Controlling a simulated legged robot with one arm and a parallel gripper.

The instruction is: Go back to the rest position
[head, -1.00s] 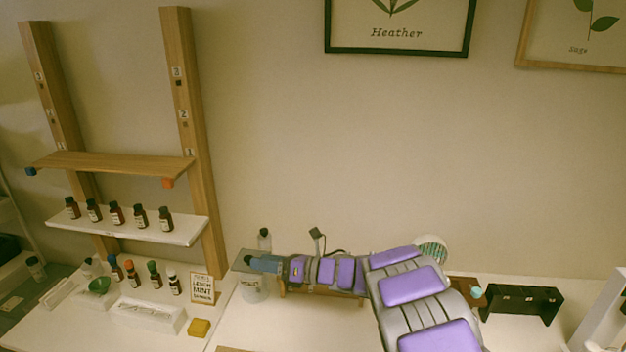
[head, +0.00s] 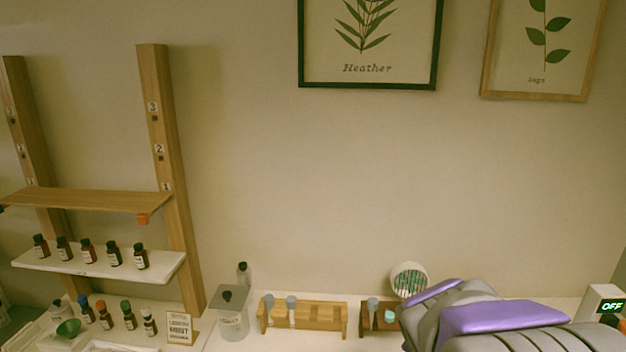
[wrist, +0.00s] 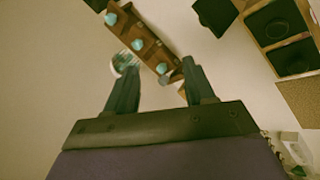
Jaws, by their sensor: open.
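My gripper (wrist: 152,88) shows in the wrist view with its two dark fingers apart and nothing between them. Beyond the fingertips is a brown wooden rack (wrist: 145,38) with several pale teal tops. In the head view my purple and grey arm fills the lower right and the gripper itself is hidden or out of frame. My arm covers part of a dark wooden rack (head: 366,322) there.
A wooden shelf unit (head: 90,200) with a row of small bottles (head: 88,250) stands at the left. A lidded glass jar (head: 233,318) and a wooden tube rack (head: 318,317) stand on the counter. A round white item (head: 409,281) and an "OFF" display (head: 611,306) are at the right.

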